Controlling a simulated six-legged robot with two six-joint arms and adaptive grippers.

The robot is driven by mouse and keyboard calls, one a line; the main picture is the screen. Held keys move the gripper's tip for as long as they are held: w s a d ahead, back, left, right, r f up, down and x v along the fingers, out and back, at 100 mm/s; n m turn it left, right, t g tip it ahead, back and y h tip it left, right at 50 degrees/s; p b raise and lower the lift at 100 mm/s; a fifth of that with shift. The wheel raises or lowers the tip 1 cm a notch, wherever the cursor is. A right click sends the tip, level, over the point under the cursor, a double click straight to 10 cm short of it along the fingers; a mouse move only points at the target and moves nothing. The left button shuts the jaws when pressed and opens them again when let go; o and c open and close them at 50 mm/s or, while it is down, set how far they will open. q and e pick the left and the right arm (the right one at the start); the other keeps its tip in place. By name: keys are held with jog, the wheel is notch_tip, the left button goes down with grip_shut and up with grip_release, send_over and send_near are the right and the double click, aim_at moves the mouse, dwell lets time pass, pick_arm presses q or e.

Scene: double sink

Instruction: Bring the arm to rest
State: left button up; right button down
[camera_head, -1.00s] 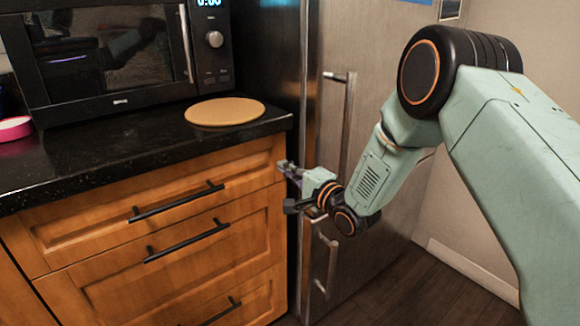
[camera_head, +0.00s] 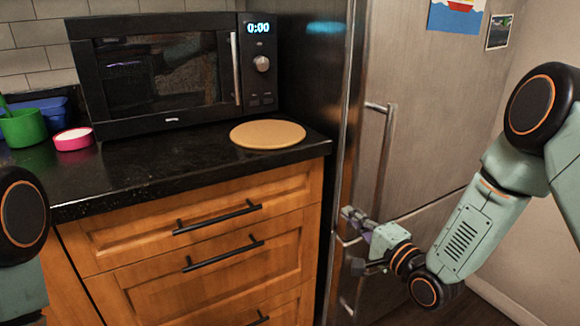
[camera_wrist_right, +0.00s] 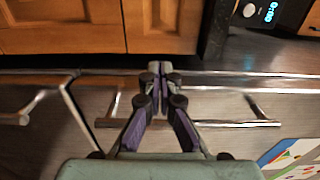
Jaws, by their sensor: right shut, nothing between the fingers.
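My right arm (camera_head: 465,240) comes in from the right in the head view, bent at its elbow. Its right gripper (camera_head: 350,240) is in front of the steel fridge (camera_head: 430,130), near the corner of the counter. In the right wrist view the two fingers of the right gripper (camera_wrist_right: 158,72) meet at the tips, with nothing between them. Whether the gripper touches the fridge cannot be told. At the left edge of the head view part of my left arm (camera_head: 22,215) shows; its gripper is out of view.
Wooden drawers (camera_head: 215,225) with black handles are below. The fridge has a long vertical handle (camera_head: 386,150).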

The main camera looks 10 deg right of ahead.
jog(key=s+a+f+n+g+h, duration=0.1)
jog(key=s+f+n+g+h, duration=0.3)
jog(key=s+f+n+g, duration=0.8)
pick_arm(q)
notch_tip(320, 180, up, 3)
jog(key=p, duration=0.3)
jog(key=shift+r, duration=0.15)
jog(key=shift+c, duration=0.3)
pick_arm(e)
jog(key=s+f+n+g, duration=0.1)
jog(key=s+f, duration=0.3)
jog(key=s, duration=1)
jog(key=s+a+f+n+g+h, duration=0.1)
jog(key=s+f+g, duration=0.3)
jog(key=s, duration=0.9)
jog(key=shift+s+a+f+h, duration=0.3)
jog(key=shift+s+f, duration=0.05)
jog(key=shift+f, duration=0.4)
